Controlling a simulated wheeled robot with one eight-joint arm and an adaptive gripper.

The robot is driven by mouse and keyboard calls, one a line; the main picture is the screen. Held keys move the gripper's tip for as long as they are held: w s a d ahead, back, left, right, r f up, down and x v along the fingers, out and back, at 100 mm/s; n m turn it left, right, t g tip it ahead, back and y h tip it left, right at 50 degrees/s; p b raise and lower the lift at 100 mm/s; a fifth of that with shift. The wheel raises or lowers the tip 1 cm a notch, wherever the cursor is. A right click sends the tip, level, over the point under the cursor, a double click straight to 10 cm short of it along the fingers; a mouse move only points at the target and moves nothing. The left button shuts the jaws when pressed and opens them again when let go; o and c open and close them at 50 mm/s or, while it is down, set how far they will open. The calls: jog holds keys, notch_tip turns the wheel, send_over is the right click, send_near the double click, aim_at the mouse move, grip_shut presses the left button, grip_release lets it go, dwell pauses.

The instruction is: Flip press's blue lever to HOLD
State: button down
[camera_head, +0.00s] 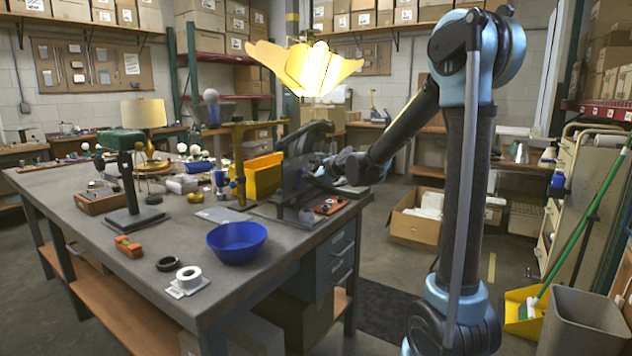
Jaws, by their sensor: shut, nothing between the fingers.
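The dark grey press (293,178) stands upright near the right end of the workbench, on a flat base. My arm reaches in from the right, and my gripper (314,172) is at the right side of the press, close against it. My gripper is small in this view. Its fingers look shut, with nothing seen between them. I cannot clearly make out the blue lever; the wrist and gripper cover part of that side of the press. Whether the fingers touch the press or the lever, I cannot tell.
A yellow bin (263,176) stands left of the press and a blue bowl (237,241) in front. A petalled yellow lampshade (303,68) hangs above. A cardboard box (415,222) sits on the floor behind.

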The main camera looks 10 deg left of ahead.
aim_at(300, 176)
jog(key=s+n+t, duration=0.1)
jog(key=s+a+n+t, duration=0.1)
jog(key=n, duration=0.1)
jog(key=s+r+n+t, duration=0.1)
jog(key=n+t, duration=0.1)
jog(key=shift+s+a, duration=0.1)
jog(key=shift+a, duration=0.15)
jog(key=shift+s+a, duration=0.1)
jog(key=shift+s, duration=0.05)
dwell(0.5)
dwell(0.4)
